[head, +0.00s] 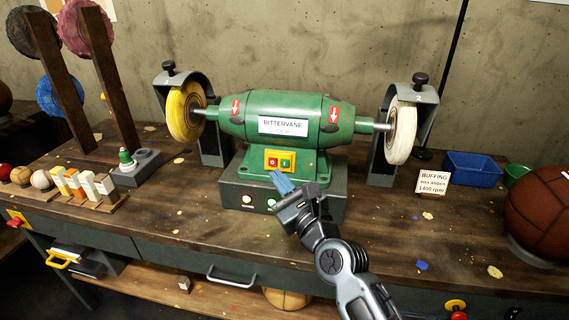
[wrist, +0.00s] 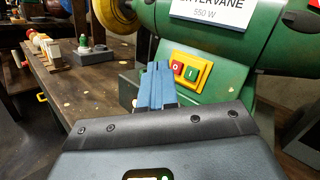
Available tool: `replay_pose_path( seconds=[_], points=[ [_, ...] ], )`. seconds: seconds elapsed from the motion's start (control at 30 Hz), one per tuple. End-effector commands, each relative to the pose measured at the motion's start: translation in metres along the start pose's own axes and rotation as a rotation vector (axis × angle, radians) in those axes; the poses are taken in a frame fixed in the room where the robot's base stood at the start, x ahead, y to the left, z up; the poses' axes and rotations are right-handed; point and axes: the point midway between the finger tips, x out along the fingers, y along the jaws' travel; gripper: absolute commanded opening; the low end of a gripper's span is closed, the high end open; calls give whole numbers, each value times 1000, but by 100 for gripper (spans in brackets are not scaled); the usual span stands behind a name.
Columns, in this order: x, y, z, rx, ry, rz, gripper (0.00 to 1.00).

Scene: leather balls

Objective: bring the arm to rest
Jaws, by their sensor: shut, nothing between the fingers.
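My gripper (head: 283,183) is shut and empty, its blue fingers together. It is in front of the green bench grinder (head: 290,122), just below its yellow switch plate with a red and a green button (head: 280,161). In the wrist view the blue fingers (wrist: 155,86) show left of and below the switch plate (wrist: 190,73). I cannot tell whether the fingertips touch the machine. My arm reaches in from the bottom right of the head view.
The grinder carries a yellow wheel (head: 185,111) and a white wheel (head: 401,132). A card (head: 433,182), a blue bin (head: 472,169) and a brown ball (head: 543,212) stand right. Small balls and wax bars (head: 88,184) stand left. The bench front (head: 200,222) is mostly clear.

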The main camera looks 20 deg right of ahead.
Motion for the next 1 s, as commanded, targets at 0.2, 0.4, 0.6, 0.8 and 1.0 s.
replay_pose_path(
  seconds=[0.2, 0.4, 0.6, 0.8, 1.0],
  points=[
    [0, 0, 0, 0, 0, 0, 0],
    [-13, 3, -8, -55, 16, -1, 0],
    [-86, 14, -41, -398, 89, 8, 0],
    [-179, 25, -61, -859, 166, 56, 0],
    [-268, 30, -61, -1316, 215, 143, 0]
  ],
)
